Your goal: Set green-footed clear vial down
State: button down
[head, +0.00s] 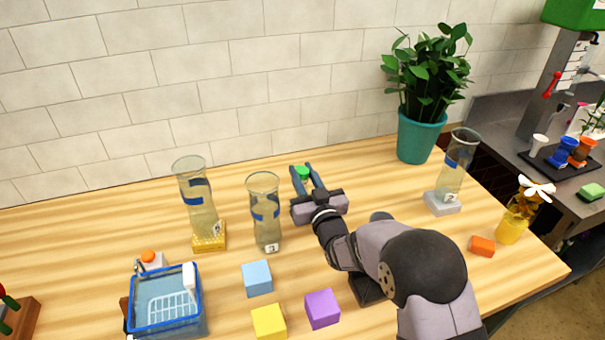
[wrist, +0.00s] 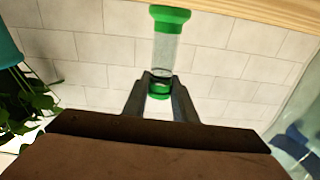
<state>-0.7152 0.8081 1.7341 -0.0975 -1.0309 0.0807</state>
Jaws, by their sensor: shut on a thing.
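My gripper (head: 303,175) reaches toward the back of the wooden table, left of the plant pot. In the wrist view my gripper (wrist: 161,82) is shut on the green-footed clear vial (wrist: 167,48), one finger on each side of its green-banded end. The wide green foot (wrist: 170,14) is at the far end, by the table edge at the top of this inverted-looking picture. In the head view only a green part of the vial (head: 302,172) shows between the fingers. I cannot tell whether the foot touches the table.
Two tall glass cylinders (head: 265,212) (head: 199,200) stand left of my gripper, and another (head: 458,165) stands right. A teal plant pot (head: 417,138) is behind right. Blue (head: 257,279), yellow (head: 269,322) and purple (head: 322,309) blocks lie in front.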

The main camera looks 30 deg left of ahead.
jog(key=shift+f+b, duration=0.4)
jog(key=shift+b, duration=0.1)
jog(key=c, duration=1.4)
grip_release()
jog(key=shift+c, duration=0.2)
jog(key=shift+r+p, duration=0.85)
jog(key=shift+p, duration=0.25)
jog(key=b+v, duration=0.1)
jog(key=v, duration=0.2)
jog(key=b+v, duration=0.1)
jog(key=v, duration=0.1)
jog(key=shift+f+b, duration=0.3)
jog(key=shift+f, duration=0.1)
notch_tip(320, 180, up, 7)
jog(key=b, duration=0.1)
jog(key=shift+r, duration=0.1)
